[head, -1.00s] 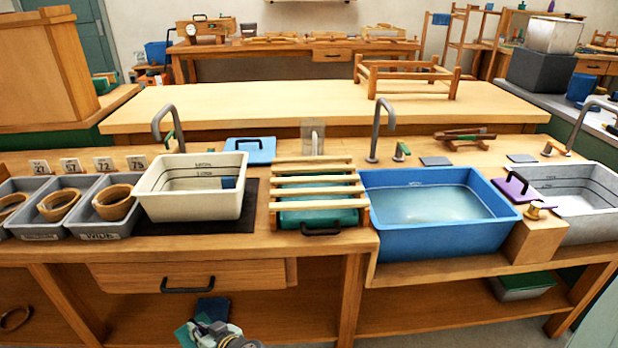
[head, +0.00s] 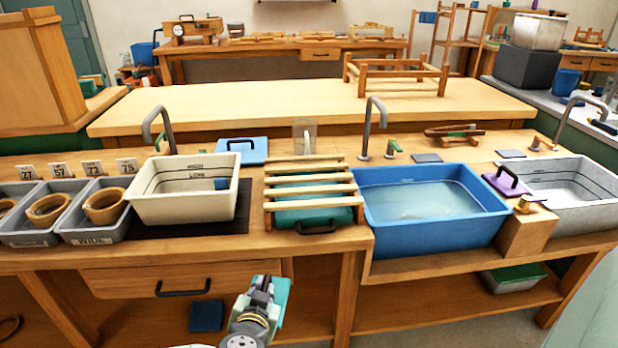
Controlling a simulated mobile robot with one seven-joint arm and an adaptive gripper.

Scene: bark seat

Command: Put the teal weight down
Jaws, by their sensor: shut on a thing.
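The teal weight (head: 283,292) is a flat teal plate held up in front of the bench, at the lower middle of the head view. My gripper (head: 265,283) is shut on it and hides much of it, including where the jaws hold it. The weight is clear of the bench top, in front of and below its front edge.
A slatted wooden rack (head: 310,188) stands on the bench over a teal surface. The cream tub (head: 185,208) is left of it, the blue basin (head: 432,235) right. Little bench top is bare.

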